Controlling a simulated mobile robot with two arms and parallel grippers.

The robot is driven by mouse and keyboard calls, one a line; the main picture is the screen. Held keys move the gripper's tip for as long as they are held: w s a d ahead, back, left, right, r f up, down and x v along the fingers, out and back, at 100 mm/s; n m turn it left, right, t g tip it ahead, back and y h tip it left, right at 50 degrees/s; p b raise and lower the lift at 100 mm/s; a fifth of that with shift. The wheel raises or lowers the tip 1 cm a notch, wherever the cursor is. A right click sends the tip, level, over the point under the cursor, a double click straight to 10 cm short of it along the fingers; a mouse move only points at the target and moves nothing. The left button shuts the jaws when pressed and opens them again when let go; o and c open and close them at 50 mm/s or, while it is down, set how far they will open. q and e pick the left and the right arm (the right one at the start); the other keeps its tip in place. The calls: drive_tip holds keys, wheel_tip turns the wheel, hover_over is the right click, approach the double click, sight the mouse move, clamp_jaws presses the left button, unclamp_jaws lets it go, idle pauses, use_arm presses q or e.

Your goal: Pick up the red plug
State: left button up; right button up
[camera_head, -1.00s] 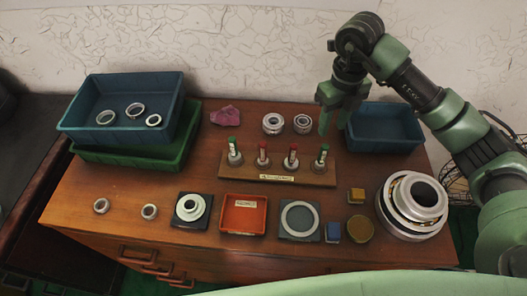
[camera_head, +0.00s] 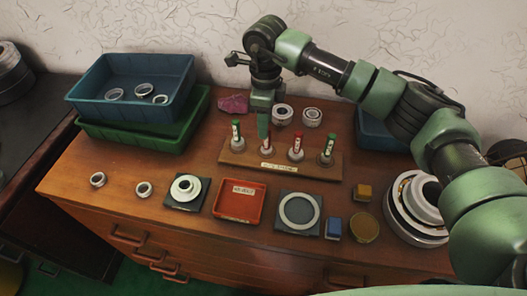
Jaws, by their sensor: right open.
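A wooden holder (camera_head: 240,160) carries a row of upright plugs on the table. Two have red tops: the left red plug (camera_head: 267,143) and the right red plug (camera_head: 297,147). A green-topped plug (camera_head: 236,132) stands at the left end and another green-topped plug (camera_head: 328,149) at the right end. My right gripper (camera_head: 263,126) is open, pointing down just above and behind the left red plug. Its fingers overlap in this view, so their gap and any contact with the plug cannot be seen. My left gripper is not in view.
Metal bearings (camera_head: 283,115) stand close behind the holder. Stacked blue (camera_head: 180,85) and green (camera_head: 195,125) bins are at the left. A red tray (camera_head: 238,203) lies in front. A blue bin (camera_head: 370,132) at the right is partly hidden by my right arm.

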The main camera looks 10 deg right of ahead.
sight(267, 149)
drive_tip(key=f, duration=0.2)
drive_tip(key=f+p, duration=0.2)
drive_tip(key=f, duration=0.1)
drive_tip(key=shift+s+d+f, duration=0.1)
drive_tip(key=shift+d+f, duration=0.15)
drive_tip(key=shift+f, duration=0.7)
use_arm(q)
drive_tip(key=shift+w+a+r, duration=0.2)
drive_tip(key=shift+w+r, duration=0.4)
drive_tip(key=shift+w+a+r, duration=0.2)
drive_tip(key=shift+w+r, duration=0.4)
use_arm(e)
clamp_jaws()
